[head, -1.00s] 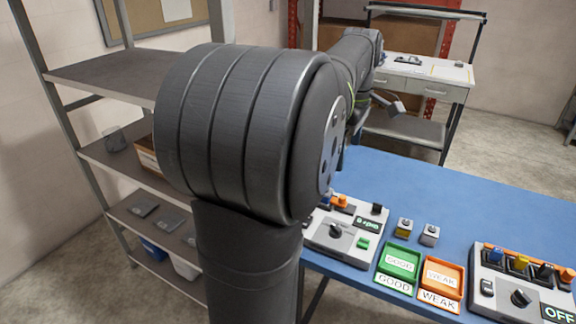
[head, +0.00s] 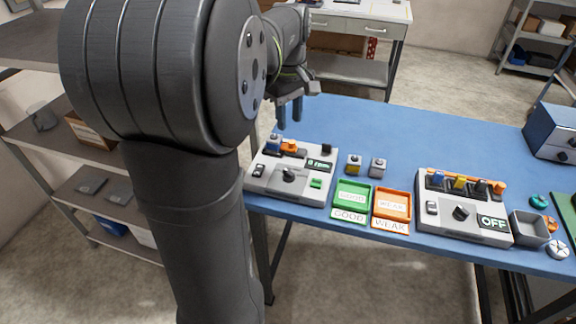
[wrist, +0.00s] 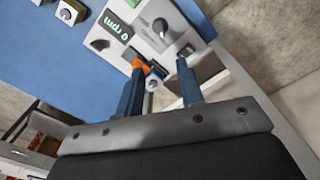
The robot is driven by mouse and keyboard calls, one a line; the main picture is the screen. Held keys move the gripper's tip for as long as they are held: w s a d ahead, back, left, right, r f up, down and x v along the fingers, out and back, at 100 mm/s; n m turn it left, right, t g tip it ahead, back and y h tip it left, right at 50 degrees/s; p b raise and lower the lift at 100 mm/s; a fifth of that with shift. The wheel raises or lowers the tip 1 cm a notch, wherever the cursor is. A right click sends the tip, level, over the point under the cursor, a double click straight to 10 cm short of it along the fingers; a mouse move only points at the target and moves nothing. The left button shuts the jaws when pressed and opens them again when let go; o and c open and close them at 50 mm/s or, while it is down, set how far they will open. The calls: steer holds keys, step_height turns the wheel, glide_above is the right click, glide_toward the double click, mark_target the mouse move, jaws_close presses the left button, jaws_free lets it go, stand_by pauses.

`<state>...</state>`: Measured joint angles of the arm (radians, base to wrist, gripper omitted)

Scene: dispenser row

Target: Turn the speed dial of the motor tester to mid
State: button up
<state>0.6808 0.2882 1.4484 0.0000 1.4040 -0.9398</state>
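The motor tester (head: 262,184) is a light grey box at the left of the blue table, with a display reading "0 rpm". Its dark speed dial (head: 289,175) is a pointer knob on the front panel; it also shows in the wrist view (wrist: 162,28). I cannot read the dial's setting. My gripper (head: 290,121) hangs above and behind the tester, clear of the dial. In the wrist view my gripper (wrist: 158,66) has its two blue fingers apart, with nothing held between them. An orange-and-blue part on the tester shows beyond the fingertips.
Green GOOD (head: 351,195) and orange WEAK (head: 392,206) trays lie right of the tester, with two small blocks behind them. A second grey device (head: 463,224) reading "OFF" stands further right, beside a grey bin (head: 529,229).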

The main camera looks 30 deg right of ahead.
mark_target(289, 172)
step_height(289, 172, down, 17)
steer(key=shift+f, duration=0.1)
stand_by(0.3)
jaws_close()
